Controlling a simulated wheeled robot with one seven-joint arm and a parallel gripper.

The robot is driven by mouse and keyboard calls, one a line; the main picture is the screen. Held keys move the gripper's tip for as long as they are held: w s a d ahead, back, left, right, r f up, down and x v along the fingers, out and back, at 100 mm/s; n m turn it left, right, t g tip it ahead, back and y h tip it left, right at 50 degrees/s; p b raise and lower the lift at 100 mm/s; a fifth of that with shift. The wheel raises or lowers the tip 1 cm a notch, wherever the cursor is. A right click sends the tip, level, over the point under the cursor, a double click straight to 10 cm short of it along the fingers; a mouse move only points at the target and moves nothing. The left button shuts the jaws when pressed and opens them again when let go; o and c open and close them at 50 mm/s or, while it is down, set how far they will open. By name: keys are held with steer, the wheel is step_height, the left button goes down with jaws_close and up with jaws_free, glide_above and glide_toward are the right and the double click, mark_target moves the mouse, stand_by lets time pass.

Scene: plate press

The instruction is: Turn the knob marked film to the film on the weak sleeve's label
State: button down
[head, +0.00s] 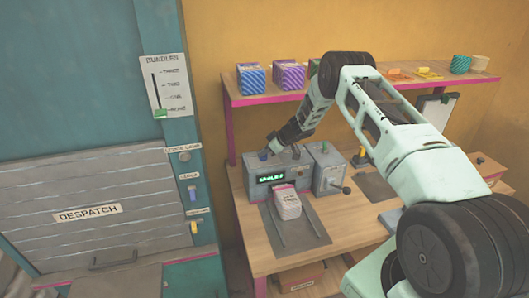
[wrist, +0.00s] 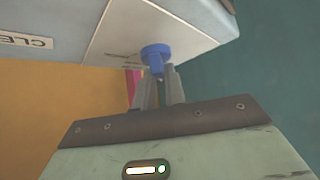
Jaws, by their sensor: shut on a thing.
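A blue knob (head: 263,155) sits at the top left of a grey machine with a green-lit display (head: 271,177) in the head view. The knob's marking cannot be read. A pale sleeve-like pack (head: 288,204) with a pink top lies in front of the machine; its label is too small to read.
A grey box with a lever (head: 330,176) adjoins the machine on the right. A shelf (head: 300,97) above holds patterned boxes and cups. A teal cabinet with a despatch shutter (head: 90,205) stands at left. The wooden bench (head: 262,246) has some bare room in front.

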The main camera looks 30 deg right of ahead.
steer(key=c, duration=1.5)
jaws_free()
steer(key=shift+o, duration=0.2)
steer(key=b+v, duration=0.6)
steer(key=v, duration=1.1)
steer(key=shift+r, duration=0.15)
steer(key=shift+s+d, duration=0.1)
